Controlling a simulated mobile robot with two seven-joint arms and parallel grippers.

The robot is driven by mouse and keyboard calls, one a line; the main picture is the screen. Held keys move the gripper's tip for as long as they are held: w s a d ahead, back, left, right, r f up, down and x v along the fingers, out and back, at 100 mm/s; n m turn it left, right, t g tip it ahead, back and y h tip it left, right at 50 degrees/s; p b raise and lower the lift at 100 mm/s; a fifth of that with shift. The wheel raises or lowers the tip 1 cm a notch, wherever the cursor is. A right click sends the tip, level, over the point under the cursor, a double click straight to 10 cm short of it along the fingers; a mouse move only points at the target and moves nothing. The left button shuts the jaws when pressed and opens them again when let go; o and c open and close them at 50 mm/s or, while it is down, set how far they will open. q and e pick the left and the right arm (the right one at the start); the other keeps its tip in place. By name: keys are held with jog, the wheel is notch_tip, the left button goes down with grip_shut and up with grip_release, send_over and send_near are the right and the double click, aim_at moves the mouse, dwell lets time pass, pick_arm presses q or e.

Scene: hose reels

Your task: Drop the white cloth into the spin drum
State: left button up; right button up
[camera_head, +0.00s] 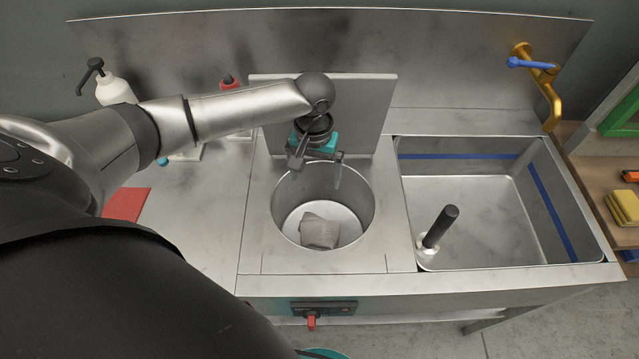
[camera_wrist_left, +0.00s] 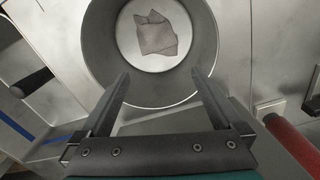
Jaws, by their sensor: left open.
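The white cloth (camera_head: 319,231) looks greyish and lies crumpled on the floor of the spin drum (camera_head: 363,205). In the left wrist view the cloth (camera_wrist_left: 156,34) rests on the pale drum floor, inside the round grey drum wall (camera_wrist_left: 98,45). My left gripper (camera_head: 318,172) is above the drum opening at its back side, pointing down. Its fingers (camera_wrist_left: 158,80) are apart with nothing between them, and the cloth is below and apart from them. My right gripper is in neither view.
A sink basin (camera_head: 470,205) with an upright black-topped post (camera_head: 440,227) is right of the drum. A raised panel (camera_head: 375,105) stands behind the drum. A white pump bottle (camera_head: 115,90) and a red item (camera_head: 126,204) are at left. A yellow tap (camera_head: 550,95) is at back right.

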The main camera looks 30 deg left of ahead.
pick_arm(q)
jog(key=shift+r+p, duration=0.5)
jog(key=shift+r, duration=0.15)
notch_tip(320, 180, up, 15)
jog(key=p, duration=0.2)
jog(key=shift+r, duration=0.15)
jog(key=shift+s, duration=0.1)
